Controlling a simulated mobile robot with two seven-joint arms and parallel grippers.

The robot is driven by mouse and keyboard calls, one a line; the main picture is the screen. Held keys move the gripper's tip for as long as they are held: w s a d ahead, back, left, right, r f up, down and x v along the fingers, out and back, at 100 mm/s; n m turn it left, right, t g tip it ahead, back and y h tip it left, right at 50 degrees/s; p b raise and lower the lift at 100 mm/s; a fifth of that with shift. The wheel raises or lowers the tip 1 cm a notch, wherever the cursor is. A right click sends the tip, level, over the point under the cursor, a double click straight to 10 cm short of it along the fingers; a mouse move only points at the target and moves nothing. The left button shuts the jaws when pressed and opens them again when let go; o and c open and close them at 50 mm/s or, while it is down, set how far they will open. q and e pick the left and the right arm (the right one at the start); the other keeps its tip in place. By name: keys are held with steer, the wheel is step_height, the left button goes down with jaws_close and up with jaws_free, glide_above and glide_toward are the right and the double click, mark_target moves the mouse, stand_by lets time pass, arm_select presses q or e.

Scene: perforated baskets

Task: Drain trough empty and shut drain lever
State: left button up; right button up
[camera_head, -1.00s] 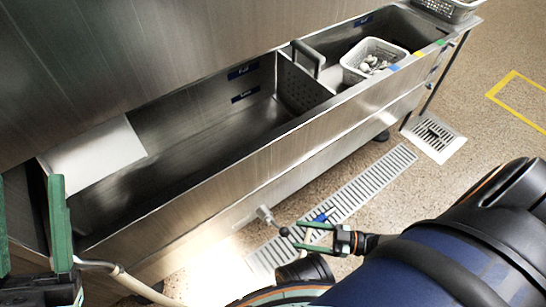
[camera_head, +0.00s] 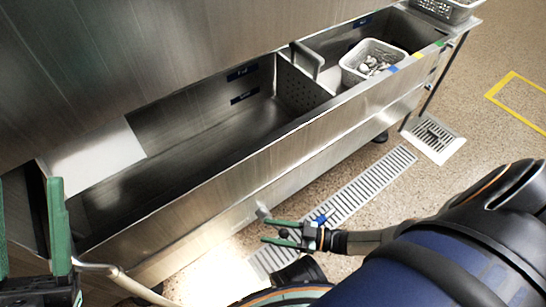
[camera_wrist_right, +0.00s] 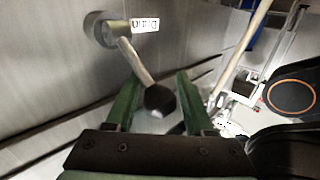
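The steel trough (camera_head: 270,140) runs across the head view; no water can be made out on its dark bottom. The drain lever, with a black ball knob (camera_wrist_right: 160,99), sticks out from a round pivot (camera_wrist_right: 110,30) low on the trough's front; the knob also shows in the head view (camera_head: 284,233). My right gripper (camera_head: 272,231) is open, its green fingers on either side of the knob; the right wrist view shows the knob between the fingertips (camera_wrist_right: 158,84), with no firm grip visible. My left gripper (camera_head: 30,215) is open and empty at the trough's left end.
A perforated divider (camera_head: 302,88) separates the right compartment, where a white basket (camera_head: 348,72) holds small pale items. Another basket (camera_head: 446,8) stands at the upper right. A floor grate (camera_head: 365,187) and a square drain (camera_head: 433,137) lie in front. A pale hose (camera_head: 120,277) hangs lower left.

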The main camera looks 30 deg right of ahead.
jaws_close()
steer(key=shift+s, duration=0.1)
stand_by(1.0)
